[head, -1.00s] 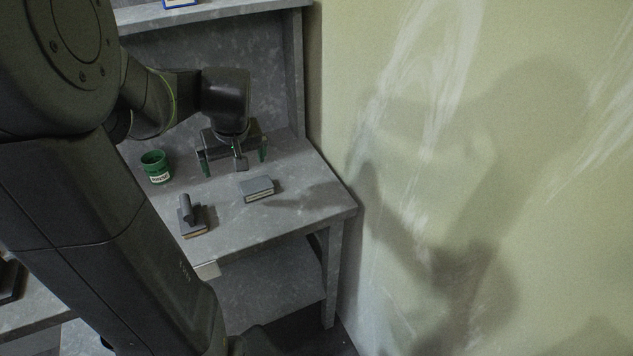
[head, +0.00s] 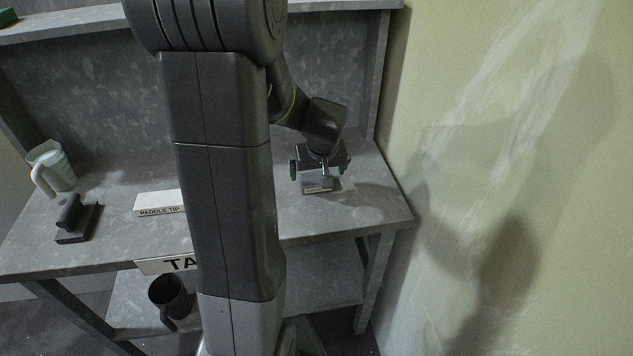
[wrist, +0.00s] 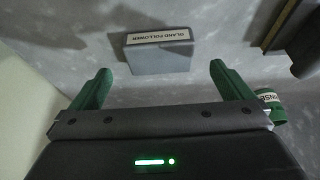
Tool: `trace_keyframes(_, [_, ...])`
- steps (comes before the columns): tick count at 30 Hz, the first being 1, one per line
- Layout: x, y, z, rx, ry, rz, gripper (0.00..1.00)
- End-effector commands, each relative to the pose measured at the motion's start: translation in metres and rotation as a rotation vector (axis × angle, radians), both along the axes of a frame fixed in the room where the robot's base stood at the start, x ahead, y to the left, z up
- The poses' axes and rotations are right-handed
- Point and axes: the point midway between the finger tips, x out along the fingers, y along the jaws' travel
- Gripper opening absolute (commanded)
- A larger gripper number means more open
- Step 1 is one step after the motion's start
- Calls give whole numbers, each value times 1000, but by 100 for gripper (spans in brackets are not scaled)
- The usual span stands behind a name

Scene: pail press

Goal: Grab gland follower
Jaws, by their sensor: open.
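The gland follower is a small grey box (wrist: 160,57) with a white label reading "GLAND FOLLOWER" in the wrist view. It lies flat on the grey bench. In the head view the same box (head: 317,189) sits near the bench's right side, partly hidden under my gripper (head: 320,168). In the wrist view my gripper (wrist: 162,80) is open and empty, its green fingers apart. The box lies beyond the fingertips, between their lines, and looks clear of both fingers.
A green labelled cup (wrist: 270,104) and part of a dark handled tool (wrist: 290,38) are at right in the wrist view. A "PADDLE TIP" box (head: 160,204), another handled block (head: 77,222) and a pale mug (head: 52,168) stand left. The right wall is close.

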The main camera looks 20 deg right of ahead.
Motion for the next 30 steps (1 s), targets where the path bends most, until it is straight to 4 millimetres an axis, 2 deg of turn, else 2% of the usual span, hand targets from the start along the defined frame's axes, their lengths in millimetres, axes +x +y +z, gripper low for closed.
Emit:
trace_keyframes(9, [13,-3,-35,2,2,-1,100])
trace_keyframes(19, [16,-4,-41,0,1,1,100])
trace_keyframes(20, [16,-4,-41,0,1,1,98])
trace_keyframes(28, [16,-4,-40,0,1,1,45])
trace_keyframes(30, [16,-4,-40,0,0,1,42])
